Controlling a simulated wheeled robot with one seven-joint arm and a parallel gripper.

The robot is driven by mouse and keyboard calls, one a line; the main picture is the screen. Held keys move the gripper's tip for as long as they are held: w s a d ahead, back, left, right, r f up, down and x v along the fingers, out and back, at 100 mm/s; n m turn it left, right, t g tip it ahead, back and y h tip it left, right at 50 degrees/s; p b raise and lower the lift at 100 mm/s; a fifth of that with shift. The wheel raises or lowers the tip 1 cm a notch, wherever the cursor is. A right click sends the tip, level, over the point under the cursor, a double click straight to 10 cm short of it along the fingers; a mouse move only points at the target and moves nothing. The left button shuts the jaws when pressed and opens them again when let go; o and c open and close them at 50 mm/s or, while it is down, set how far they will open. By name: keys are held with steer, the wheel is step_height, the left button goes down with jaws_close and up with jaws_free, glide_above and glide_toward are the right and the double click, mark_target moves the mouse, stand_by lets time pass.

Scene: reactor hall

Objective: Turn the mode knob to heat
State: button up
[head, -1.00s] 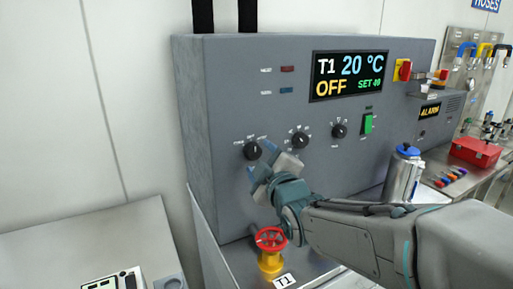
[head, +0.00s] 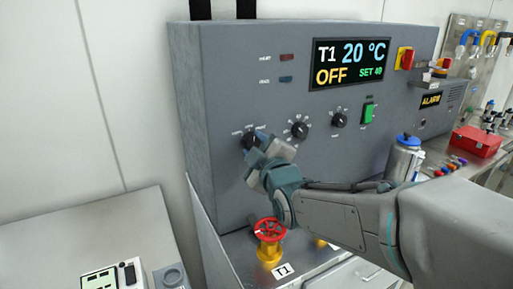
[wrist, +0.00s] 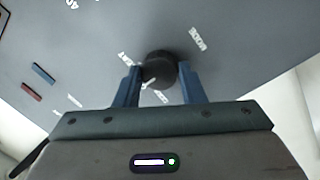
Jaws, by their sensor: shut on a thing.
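The mode knob (head: 249,141) is the leftmost of three black knobs on the grey control panel (head: 225,90). In the wrist view the knob (wrist: 159,68) sits between the two blue fingers of my gripper (wrist: 159,85), which is shut on it from both sides. In the head view my gripper (head: 257,147) reaches the knob from the lower right and covers part of it. The knob's pointer is hard to make out. The display (head: 350,64) reads T1, 20 °C, OFF and SET 40.
Two more black knobs, a middle one (head: 299,130) and a right one (head: 339,120), and a green switch (head: 368,113) lie to the right. A canister (head: 403,158) stands right of the panel front.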

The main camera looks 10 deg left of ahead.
steer(key=shift+f, duration=0.1)
steer(key=m+g+b, duration=0.1)
steer(key=m+b, duration=0.3)
steer(key=m, duration=0.3)
steer(key=shift+m, duration=0.3)
steer(key=shift+m+p, duration=0.3)
steer(key=shift+m, duration=0.5)
steer(key=o, duration=1)
